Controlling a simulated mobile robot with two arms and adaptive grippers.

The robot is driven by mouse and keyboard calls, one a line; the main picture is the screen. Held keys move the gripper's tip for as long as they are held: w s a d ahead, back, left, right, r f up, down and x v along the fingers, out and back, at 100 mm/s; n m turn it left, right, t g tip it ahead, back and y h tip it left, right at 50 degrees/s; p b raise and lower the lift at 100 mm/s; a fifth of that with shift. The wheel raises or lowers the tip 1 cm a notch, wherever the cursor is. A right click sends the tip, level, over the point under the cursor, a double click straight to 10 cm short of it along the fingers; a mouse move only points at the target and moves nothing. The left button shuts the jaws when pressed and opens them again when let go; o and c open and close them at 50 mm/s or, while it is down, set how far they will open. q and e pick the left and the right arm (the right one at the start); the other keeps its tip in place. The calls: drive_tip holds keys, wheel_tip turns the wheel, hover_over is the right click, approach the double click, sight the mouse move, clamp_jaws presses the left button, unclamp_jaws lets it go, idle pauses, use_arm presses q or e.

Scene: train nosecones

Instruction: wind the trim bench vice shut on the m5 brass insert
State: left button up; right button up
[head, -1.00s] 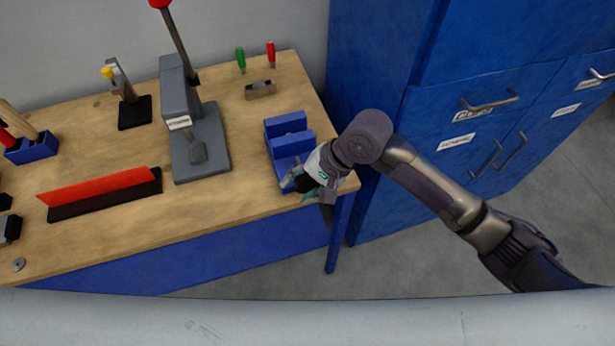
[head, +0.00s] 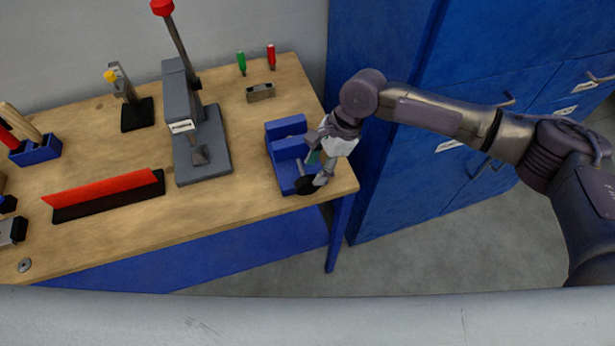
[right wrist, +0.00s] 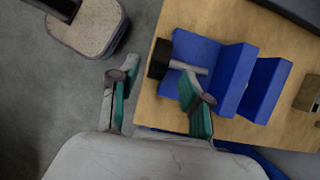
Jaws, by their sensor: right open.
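The blue bench vice (head: 287,143) stands at the right end of the wooden bench, with a gap between its jaw blocks. It also shows in the right wrist view (right wrist: 230,80), with a grey screw and a black handle (right wrist: 158,59) on its near side. The handle also shows at the front of the vice in the head view (head: 306,186). My right gripper (head: 318,170) is open beside the handle. In the right wrist view its fingers (right wrist: 157,98) are spread, with the handle beyond the gap between them. I cannot make out the brass insert. My left gripper is out of view.
A grey arbor press (head: 203,150) with a red-knobbed lever stands left of the vice. A small metal block (head: 260,92) lies behind the vice. Blue cabinets (head: 385,190) stand right of the bench. A red-and-black strip (head: 108,195) lies farther left.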

sight(310, 178)
drive_tip(key=x, duration=0.6)
drive_tip(key=shift+p, duration=0.4)
drive_tip(key=shift+r, duration=0.1)
clamp_jaws()
